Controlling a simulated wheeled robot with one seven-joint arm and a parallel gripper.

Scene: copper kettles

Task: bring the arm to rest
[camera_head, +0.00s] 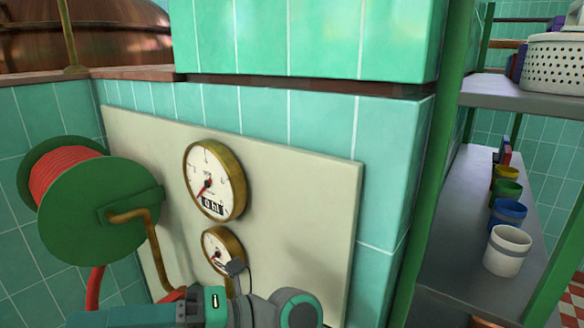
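Part of my own arm, teal and dark grey, shows along the bottom edge in the head view, with a round joint at its right end. My gripper is not visible in this view, so its fingers and anything in them cannot be seen. The arm stands in front of a cream wall panel (310,205) and overlaps the lower part of a small brass-rimmed gauge (216,243). I cannot tell whether it touches them.
A larger gauge (212,182) is above the small one. A green hose reel (90,205) with red hose stands out at left. At right, a grey shelf (455,270) holds several cups, including a white one (507,250). A copper vessel (85,35) is behind the wall.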

